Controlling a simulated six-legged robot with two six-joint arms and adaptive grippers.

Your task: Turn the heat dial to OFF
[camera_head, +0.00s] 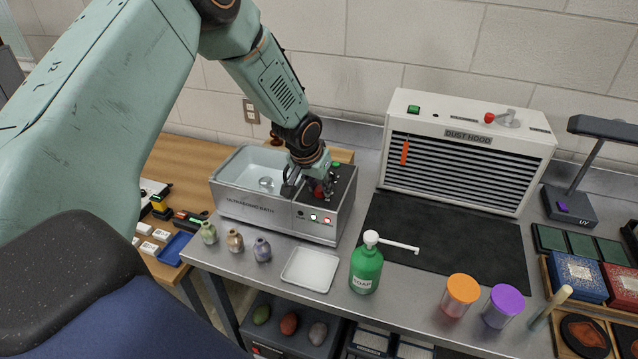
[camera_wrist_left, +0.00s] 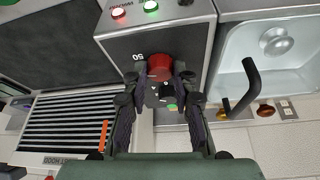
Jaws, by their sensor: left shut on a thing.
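The ultrasonic bath (camera_head: 262,211) is a grey metal box with an open basin at its left and a dark control panel at its right. The red heat dial (camera_head: 319,191) sits on that panel, partly hidden by my gripper. The dial also shows in the left wrist view (camera_wrist_left: 160,66), with an upside-down "50" beside it; its pointer and an OFF mark cannot be made out. My left gripper (camera_head: 311,188) reaches down from above, its two fingers shut on the dial's sides. A red and a green lamp (camera_head: 327,220) glow on the front. My right gripper is not in view.
A black handle (camera_wrist_left: 242,88) stands by the basin, close to my gripper. The dust hood (camera_head: 465,150) is to the right behind a black mat (camera_head: 440,235). Small bottles (camera_head: 235,241), a white tray (camera_head: 311,269) and a green soap bottle (camera_head: 365,268) stand in front.

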